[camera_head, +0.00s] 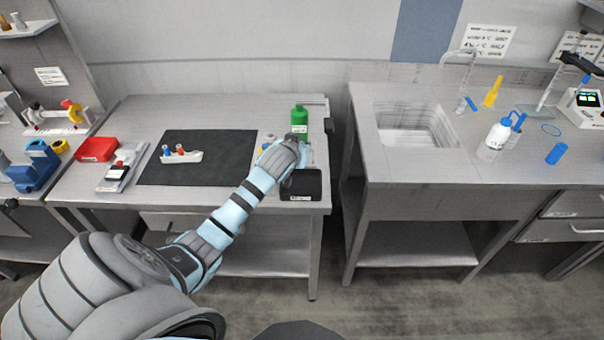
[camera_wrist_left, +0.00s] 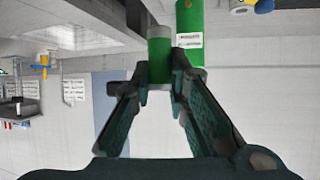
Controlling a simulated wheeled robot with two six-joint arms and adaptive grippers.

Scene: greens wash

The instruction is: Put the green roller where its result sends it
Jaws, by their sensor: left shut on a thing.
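The green roller (camera_wrist_left: 160,60), a short green cylinder with a pale end, is between the fingertips of my left gripper (camera_wrist_left: 160,85) in the left wrist view. The gripper is shut on it. A black tray (camera_head: 301,196) lies just in front of the gripper. My right gripper is not in view.
A dark mat (camera_head: 200,142) holds a white rack (camera_head: 182,156) with coloured pieces. A red tray (camera_head: 97,149) and a small device (camera_head: 113,175) stand left of it. A gap separates this bench from the sink (camera_head: 412,125) bench, which carries a wash bottle (camera_head: 497,136).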

